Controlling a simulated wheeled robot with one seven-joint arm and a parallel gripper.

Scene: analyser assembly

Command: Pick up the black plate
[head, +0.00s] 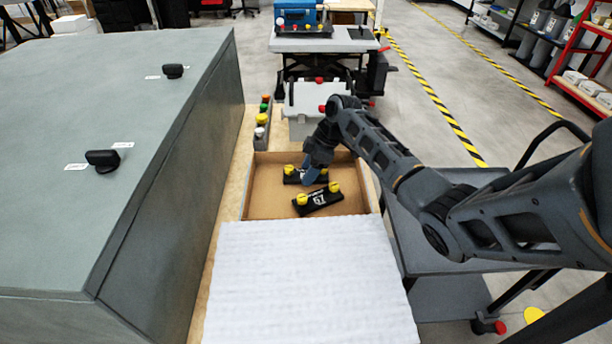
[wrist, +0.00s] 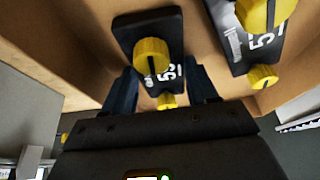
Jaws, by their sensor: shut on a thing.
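Two black plates with yellow knobs and white markings are in the shallow brown wooden box (head: 262,210). My gripper (head: 310,176) reaches down into the box from the upper right and is shut on the farther black plate (head: 292,180). In the wrist view this plate (wrist: 139,26) sits between the two blue-grey fingers of my gripper (wrist: 162,82), its knobs facing the camera. The nearer black plate (head: 319,200) lies at a slant beside it, apart from the fingers; it shows at upper right in the wrist view (wrist: 234,50). I cannot tell whether the held plate touches the box floor.
A white ribbed sheet (head: 312,285) lies in front of the box. A large grey cabinet (head: 160,150) with black knobs stands close on the left. A row of coloured buttons (head: 263,120) and a white case (head: 305,110) stand behind the box.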

